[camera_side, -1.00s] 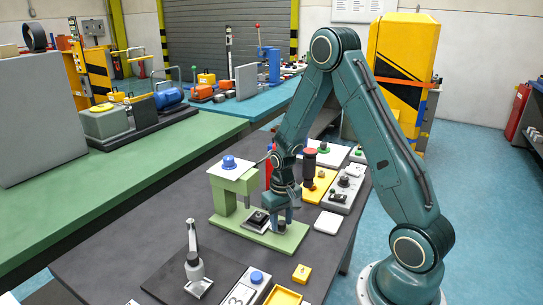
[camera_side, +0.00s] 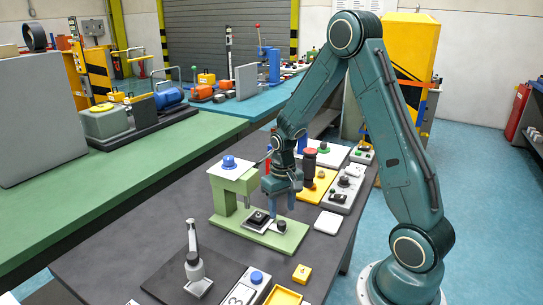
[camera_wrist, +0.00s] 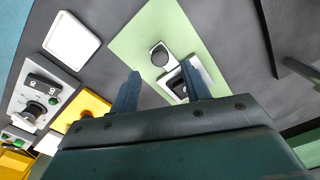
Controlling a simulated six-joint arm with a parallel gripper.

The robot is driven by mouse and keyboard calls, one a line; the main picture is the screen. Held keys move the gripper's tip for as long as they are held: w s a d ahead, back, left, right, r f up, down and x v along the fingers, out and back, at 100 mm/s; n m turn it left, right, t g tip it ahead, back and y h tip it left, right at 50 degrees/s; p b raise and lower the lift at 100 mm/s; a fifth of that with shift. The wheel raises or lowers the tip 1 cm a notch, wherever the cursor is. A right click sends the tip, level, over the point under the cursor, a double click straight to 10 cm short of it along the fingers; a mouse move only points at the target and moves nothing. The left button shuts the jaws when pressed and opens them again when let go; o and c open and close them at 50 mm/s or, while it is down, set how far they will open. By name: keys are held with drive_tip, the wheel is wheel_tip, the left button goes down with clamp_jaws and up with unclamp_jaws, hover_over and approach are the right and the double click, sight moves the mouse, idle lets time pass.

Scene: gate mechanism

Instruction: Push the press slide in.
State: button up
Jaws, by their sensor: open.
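The press (camera_side: 229,178) is a light green frame with a white top and a blue knob, on a flat green base (camera_side: 290,243). The press slide (camera_side: 260,222) is a grey plate on that base, with a black block under the press head and a round dark knob (camera_side: 280,226) at its outer end. In the wrist view the slide's knob (camera_wrist: 160,54) and black block show, the block partly hidden by a finger. My gripper (camera_side: 280,202) is open and empty, above the slide's outer end and apart from it; its fingers also show in the wrist view (camera_wrist: 162,82).
A white square plate (camera_side: 328,222) lies right of the press base. Yellow (camera_side: 318,185) and grey (camera_side: 346,188) control panels stand behind it. A grey lever stand (camera_side: 196,268) and a small yellow block (camera_side: 301,273) are in front.

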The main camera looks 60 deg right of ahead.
sight(281, 223)
wheel_tip(281, 223, up, 9)
drive_tip(key=shift+f, duration=0.15)
idle(0.6)
drive_tip(key=shift+f+n, duration=0.1)
drive_tip(key=shift+n, duration=1.7)
drive_tip(key=shift+f, duration=0.15)
drive_tip(key=shift+f, duration=6.75)
clamp_jaws()
